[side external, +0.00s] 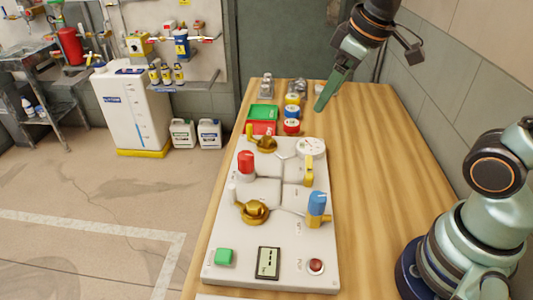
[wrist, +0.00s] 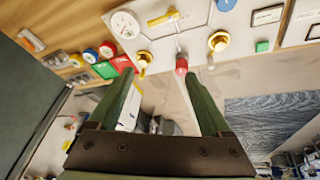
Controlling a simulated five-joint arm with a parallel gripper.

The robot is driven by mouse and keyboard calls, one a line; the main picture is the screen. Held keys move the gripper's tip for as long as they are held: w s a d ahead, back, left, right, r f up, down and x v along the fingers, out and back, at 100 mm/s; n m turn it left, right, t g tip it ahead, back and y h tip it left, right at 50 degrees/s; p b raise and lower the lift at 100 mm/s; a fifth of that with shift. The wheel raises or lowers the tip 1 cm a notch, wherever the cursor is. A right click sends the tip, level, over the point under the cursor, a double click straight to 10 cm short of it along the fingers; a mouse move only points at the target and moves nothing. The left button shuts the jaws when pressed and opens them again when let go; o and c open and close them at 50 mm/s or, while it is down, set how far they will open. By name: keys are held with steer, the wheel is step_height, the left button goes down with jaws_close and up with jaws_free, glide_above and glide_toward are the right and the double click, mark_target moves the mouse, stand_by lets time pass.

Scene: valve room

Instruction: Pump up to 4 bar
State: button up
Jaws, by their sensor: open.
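A pale control panel (side external: 285,245) lies on the wooden table. It carries a round gauge (side external: 310,147), also in the wrist view (wrist: 125,24), and a small display (side external: 268,262); I cannot read either. On it are a green button (side external: 224,256), a red button (side external: 316,266), a red knob (side external: 246,166), a blue knob (side external: 317,204), a yellow lever (side external: 308,170) and two brass valve handles (side external: 254,211) (side external: 265,144). My gripper (side external: 320,107) is above the table, beyond the panel's far end. In the wrist view my gripper (wrist: 156,74) has its green fingers apart and nothing between them.
Red and green trays (side external: 263,113) and several coloured tape rolls (side external: 292,112) sit beyond the panel. Metal pieces (side external: 266,86) stand at the table's far edge. The table's right side (side external: 370,180) is clear. Walls stand behind and to the right.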

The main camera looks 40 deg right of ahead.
steer(key=w+a+f+n+g, duration=0.1)
steer(key=w+a+n+g, duration=0.1)
steer(key=w+a+n, duration=0.4)
steer(key=n+g, duration=0.2)
steer(key=n, duration=0.6)
glide_toward(245, 155)
step_height(245, 155, down, 11)
steer(key=shift+w+a+f, duration=0.1)
steer(key=shift+w+f, duration=0.05)
steer(key=shift+f, duration=0.05)
jaws_close()
